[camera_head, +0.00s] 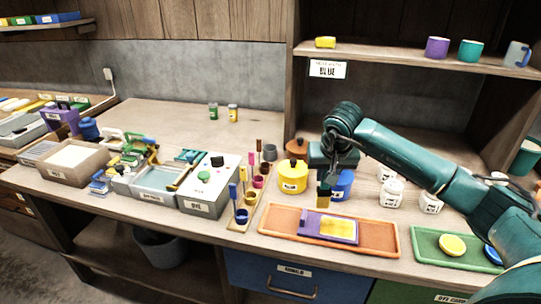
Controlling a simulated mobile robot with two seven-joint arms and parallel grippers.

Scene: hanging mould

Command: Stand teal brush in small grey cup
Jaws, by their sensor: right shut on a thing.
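My right gripper (324,183) reaches in from the right. It points down above the back edge of the orange tray, in front of the blue pot. It is shut on a small dark teal thing (323,195), which seems to be the teal brush; the fingers hide most of it. The small grey cup (270,152) stands at the back end of the row of coloured cups, left of the gripper and apart from it. No brush shows in it. My left gripper is not in view.
Blue (241,216) and yellow (250,198) cups stand in the row, with upright brushes. A yellow pot (292,176) and a blue pot (342,185) flank the gripper. The orange tray (380,244) holds a purple and yellow block (335,227). White jars (391,192) stand to the right.

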